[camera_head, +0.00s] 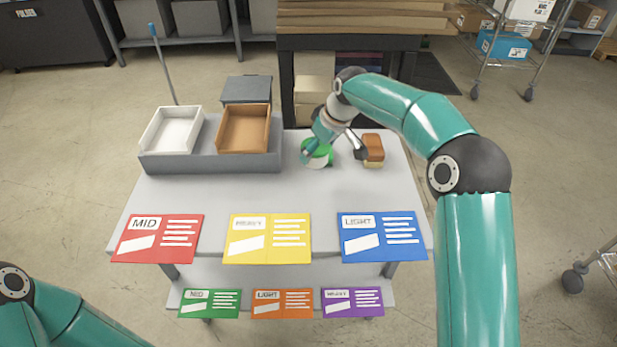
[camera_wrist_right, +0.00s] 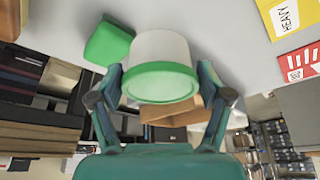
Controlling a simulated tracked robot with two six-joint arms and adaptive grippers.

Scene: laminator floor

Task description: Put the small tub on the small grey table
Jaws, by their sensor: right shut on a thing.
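The small tub, white with a green band, is between the fingers of my right gripper (camera_head: 324,150), at the back right of the grey workbench (camera_head: 190,193). In the right wrist view the tub (camera_wrist_right: 160,62) sits between both fingers, and my right gripper (camera_wrist_right: 160,88) is shut on it. I cannot tell whether the tub touches the bench. A low, flat-topped grey piece (camera_head: 247,88), possibly the small grey table, stands behind the bench; its top looks empty. My left arm enters at the lower left; its gripper is out of view.
A white tray (camera_head: 150,138) and a brown tray (camera_head: 265,140) stand at the bench's back left. A brown-and-tan block (camera_head: 373,148) is just right of my gripper. A green square item (camera_wrist_right: 108,42) lies beside the tub. Coloured cards line the front.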

